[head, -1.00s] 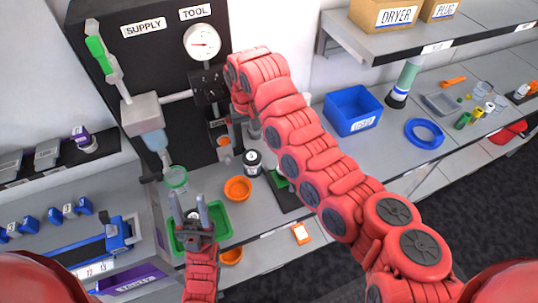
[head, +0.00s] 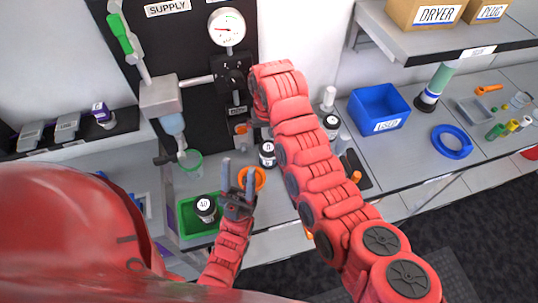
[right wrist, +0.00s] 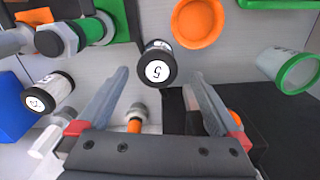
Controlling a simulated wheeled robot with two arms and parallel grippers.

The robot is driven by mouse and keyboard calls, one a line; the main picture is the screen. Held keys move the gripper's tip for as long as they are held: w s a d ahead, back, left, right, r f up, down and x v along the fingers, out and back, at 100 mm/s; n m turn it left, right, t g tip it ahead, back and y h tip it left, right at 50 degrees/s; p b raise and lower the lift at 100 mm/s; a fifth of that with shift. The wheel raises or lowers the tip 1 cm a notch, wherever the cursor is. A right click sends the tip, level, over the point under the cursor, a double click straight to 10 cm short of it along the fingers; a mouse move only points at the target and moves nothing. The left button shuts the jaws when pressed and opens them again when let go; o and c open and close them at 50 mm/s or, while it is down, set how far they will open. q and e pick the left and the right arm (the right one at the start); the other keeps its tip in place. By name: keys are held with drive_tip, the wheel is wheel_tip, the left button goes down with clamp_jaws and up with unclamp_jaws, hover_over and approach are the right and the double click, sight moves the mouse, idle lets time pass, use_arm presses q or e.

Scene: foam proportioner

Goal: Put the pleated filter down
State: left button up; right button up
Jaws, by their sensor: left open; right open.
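I cannot pick out a pleated filter with certainty; no pleats are clear in either view. My left gripper (head: 238,178) is open and empty in the head view, in front of an orange bowl (head: 258,181) and right of the green tray (head: 187,222). A black-capped jar (head: 205,208) sits in that tray. My right gripper (right wrist: 160,75) is open in the right wrist view, with nothing held between its fingers. In the head view my right arm hides it near the black panel. A jar marked 5 (right wrist: 157,66) shows beyond its fingertips.
A clear green-rimmed cup (head: 188,163) is under the supply spout. A blue bin (head: 380,108), a green cylinder with dark base (head: 434,86) and a blue ring (head: 452,142) stand at right. A shelf with cardboard boxes (head: 425,13) overhangs there.

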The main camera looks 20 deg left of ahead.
sight(269, 148)
drive_tip(key=shift+f+p, duration=0.35)
drive_tip(key=shift+f, duration=0.25)
drive_tip(key=shift+f+p, duration=0.35)
drive_tip(key=shift+f, duration=0.55)
drive_tip(key=shift+f+p, duration=0.25)
drive_tip(key=shift+p, duration=0.1)
drive_tip(key=shift+w+f+p, duration=0.25)
drive_tip(key=shift+f+p, duration=0.55)
drive_tip(key=shift+f, duration=1.65)
drive_tip(key=shift+w, duration=0.1)
drive_tip(key=c, duration=1.5)
drive_tip(key=shift+r, duration=0.2)
